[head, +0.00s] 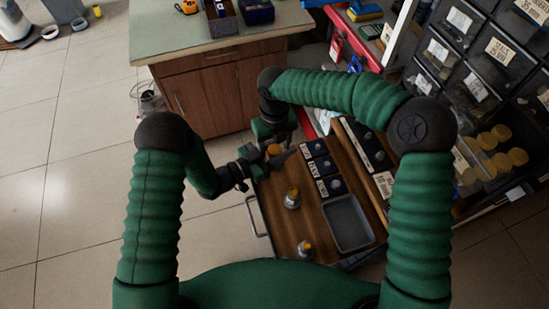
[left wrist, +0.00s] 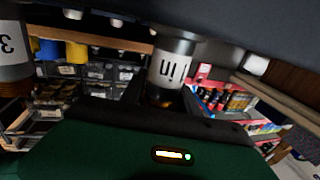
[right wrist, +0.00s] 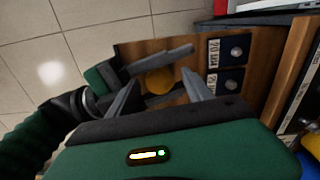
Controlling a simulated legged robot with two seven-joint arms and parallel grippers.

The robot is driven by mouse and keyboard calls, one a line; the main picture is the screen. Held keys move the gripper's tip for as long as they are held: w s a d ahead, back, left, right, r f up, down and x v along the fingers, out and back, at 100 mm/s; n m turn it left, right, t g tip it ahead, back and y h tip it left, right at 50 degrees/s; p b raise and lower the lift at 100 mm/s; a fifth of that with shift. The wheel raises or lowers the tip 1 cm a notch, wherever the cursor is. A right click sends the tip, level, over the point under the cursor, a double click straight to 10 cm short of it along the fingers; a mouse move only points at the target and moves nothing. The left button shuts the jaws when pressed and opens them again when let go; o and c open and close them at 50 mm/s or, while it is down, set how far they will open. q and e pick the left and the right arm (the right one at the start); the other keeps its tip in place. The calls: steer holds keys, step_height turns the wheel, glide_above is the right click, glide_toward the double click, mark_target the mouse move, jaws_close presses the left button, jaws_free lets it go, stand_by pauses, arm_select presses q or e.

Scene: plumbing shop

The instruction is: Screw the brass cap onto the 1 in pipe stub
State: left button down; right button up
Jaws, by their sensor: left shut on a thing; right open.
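The brass cap (right wrist: 158,80) sits over the 1 in pipe stub at the far left part of the wooden board. In the left wrist view, the silver pipe stub (left wrist: 171,62) appears upside down with its "1 in" label. My left gripper (head: 258,160) reaches in from the left. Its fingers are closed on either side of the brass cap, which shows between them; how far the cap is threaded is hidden. My right gripper (right wrist: 160,93) is open above the cap, its fingertips to either side and apart from it. It also shows in the head view (head: 273,138).
Two more stubs with brass tops, a middle one (head: 292,198) and a near one (head: 305,250), stand on the wooden board (head: 272,222). Labelled black blocks (head: 320,166) and an empty grey tray (head: 348,222) lie to the right. A wooden cabinet (head: 215,95) stands behind.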

steer(key=shift+r, duration=2.25)
steer(key=shift+c, duration=0.5)
steer(key=shift+s+a+r+n, duration=0.1)
steer(key=shift+a+r+n, duration=0.1)
steer(key=shift+r+n, duration=0.4)
steer(key=shift+d+r+n, duration=0.2)
steer(key=shift+r+n, duration=0.9)
steer(key=shift+r, duration=0.05)
